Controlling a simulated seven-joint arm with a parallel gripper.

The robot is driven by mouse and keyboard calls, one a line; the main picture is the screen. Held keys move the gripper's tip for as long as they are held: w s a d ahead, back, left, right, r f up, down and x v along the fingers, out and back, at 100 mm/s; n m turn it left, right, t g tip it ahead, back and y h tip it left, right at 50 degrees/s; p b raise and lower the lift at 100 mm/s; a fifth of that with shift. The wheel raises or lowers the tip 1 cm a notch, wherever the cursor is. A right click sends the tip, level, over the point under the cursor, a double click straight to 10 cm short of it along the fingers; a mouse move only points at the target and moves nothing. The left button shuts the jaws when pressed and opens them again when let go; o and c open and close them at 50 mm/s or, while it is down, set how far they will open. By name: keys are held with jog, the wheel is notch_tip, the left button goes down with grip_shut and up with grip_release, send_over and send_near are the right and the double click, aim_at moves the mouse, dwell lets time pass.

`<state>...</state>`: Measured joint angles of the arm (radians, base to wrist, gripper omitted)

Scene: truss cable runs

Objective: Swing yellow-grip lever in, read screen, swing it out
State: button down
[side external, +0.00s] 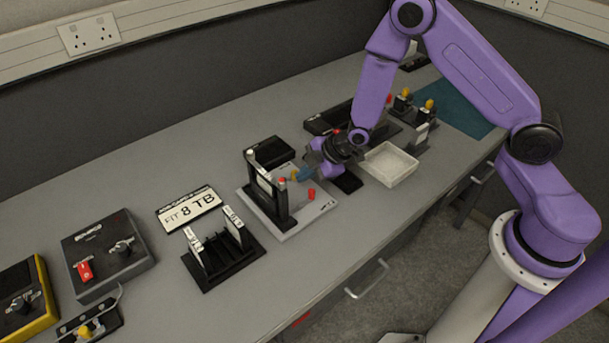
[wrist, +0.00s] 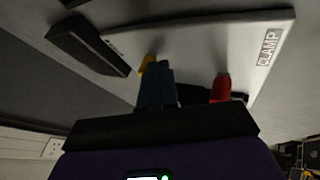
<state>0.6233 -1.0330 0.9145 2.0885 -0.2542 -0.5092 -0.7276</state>
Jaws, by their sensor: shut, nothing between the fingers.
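The yellow grip (side external: 294,175) is a small yellow piece at the clamp fixture in the side view. It also shows in the wrist view (wrist: 148,63), just beyond my fingertips. My gripper (side external: 302,174) has blue fingers, shut and empty, beside the yellow grip; I cannot tell whether they touch it. The fingers also show in the wrist view (wrist: 156,82). The grey fixture plate (side external: 305,217) carries a black upright frame (side external: 267,198); the plate is marked CLAMP in the wrist view (wrist: 269,47). A lit display edge (wrist: 148,178) shows at the wrist view's bottom, unreadable.
A red grip (side external: 311,194) lies close to my fingers, also in the wrist view (wrist: 221,88). A sign (side external: 190,208) reads "FIT 8 TB". A black slotted stand (side external: 222,258) is left of the fixture, a white tray (side external: 388,165) right.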

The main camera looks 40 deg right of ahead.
jog(key=shift+w+d+n, duration=0.15)
jog(key=shift+d+n, duration=0.05)
jog(key=shift+n, duration=0.2)
jog(key=shift+w+d+n+g+y, duration=0.5)
jog(key=shift+n+g+y, duration=0.15)
jog(key=shift+n, duration=0.45)
jog(key=w+n+g, duration=0.1)
jog(key=d+n+g+y, duration=0.1)
jog(key=n, duration=0.1)
jog(key=shift+w+n, duration=0.3)
jog(key=shift+w, duration=0.1)
jog(key=n+g, duration=0.1)
jog(key=w+n, duration=0.1)
jog(key=n, duration=0.1)
jog(key=w+n+g+y, duration=0.1)
jog(key=shift+w+d+g, duration=0.25)
jog(key=shift+g, duration=0.1)
jog(key=shift+w, duration=0.3)
jog(key=shift+d, duration=0.1)
jog(key=shift+w+d, duration=0.35)
jog(key=shift+d, duration=0.3)
